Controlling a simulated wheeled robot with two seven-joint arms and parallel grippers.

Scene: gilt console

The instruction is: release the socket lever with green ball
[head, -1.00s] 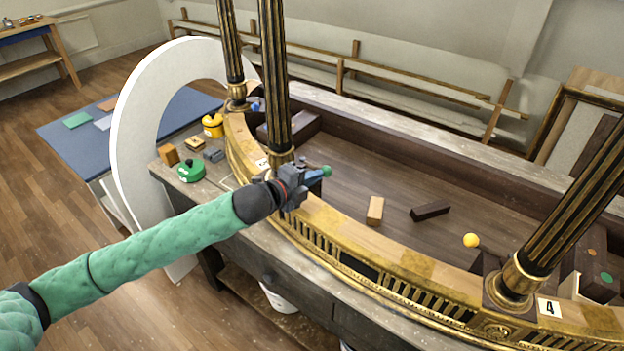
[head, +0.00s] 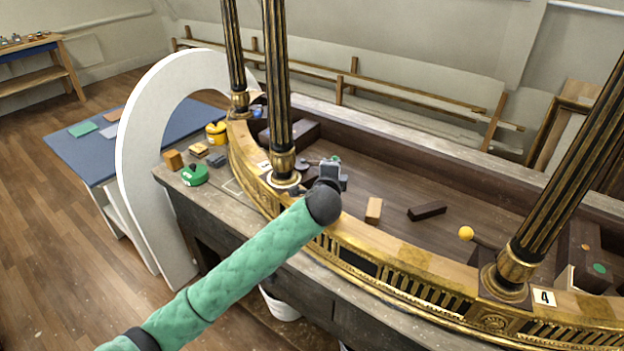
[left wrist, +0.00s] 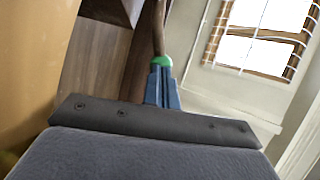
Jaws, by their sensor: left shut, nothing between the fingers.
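The green ball (left wrist: 161,62) sits at the end of a brown lever rod (left wrist: 158,28) in the left wrist view. In the head view only a sliver of the green ball (head: 336,158) shows behind my left gripper (head: 331,167). The blue fingers of my left gripper (left wrist: 162,88) are shut with nothing between them. Their tips are at the ball's near side in the left wrist view; I cannot tell whether they touch it. The socket holding the lever is mostly hidden by the gripper and column. My right gripper is not in view.
A gilt curved rail (head: 400,262) with black-and-gold columns (head: 277,90) borders the tray. A yellow ball (head: 466,234) on a dark lever stands by the right column. A tan block (head: 373,210) and a dark block (head: 427,211) lie on the tray floor.

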